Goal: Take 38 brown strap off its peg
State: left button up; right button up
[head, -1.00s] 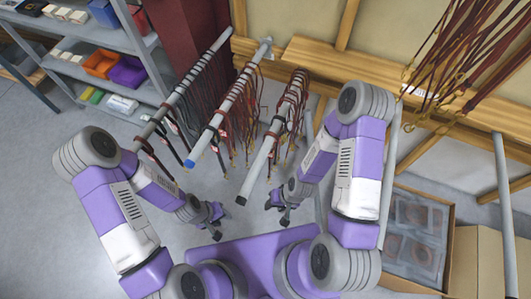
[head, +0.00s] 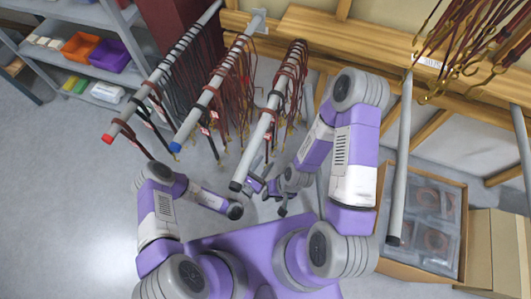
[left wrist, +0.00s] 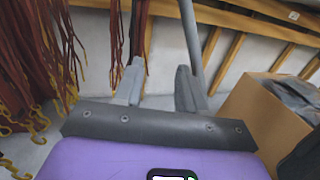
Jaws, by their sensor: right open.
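Brown straps (head: 291,75) hang on the black-tipped peg (head: 252,158). More dark and brown straps (head: 225,90) hang on the blue-tipped peg (head: 196,121) and on the red-tipped peg (head: 137,100). I cannot read which strap is 38. My left gripper (head: 259,180) is low beside the tip of the black-tipped peg. In the left wrist view its fingers (left wrist: 157,82) are apart with nothing between them; brown straps (left wrist: 140,40) hang beyond the left finger. My right gripper (head: 282,209) is open and empty, just below and right of the left one.
A shelf (head: 70,60) with coloured bins stands at the left. At the right are another peg (head: 400,170), hanging straps with brass-coloured ends (head: 470,45), an open box (head: 420,225) of packets and a closed carton (head: 495,245). The floor at the left is clear.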

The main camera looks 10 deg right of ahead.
aim_at(267, 151)
pick_arm(q)
jog(key=w+d+f+n+t+y+b, duration=0.1)
jog(key=w, duration=0.1)
jog(key=w+d+f+n+t+y+b, duration=0.1)
jog(key=w, duration=0.1)
jog(key=w+d+f+t+y+b, duration=0.1)
jog(key=w, duration=0.2)
jog(key=shift+f+n+b, duration=0.15)
jog(key=shift+n+b, duration=0.15)
jog(key=shift+n, duration=0.1)
jog(key=shift+w+d, duration=0.15)
jog(key=shift+w, duration=0.1)
jog(key=shift+c, duration=0.2)
grip_shut()
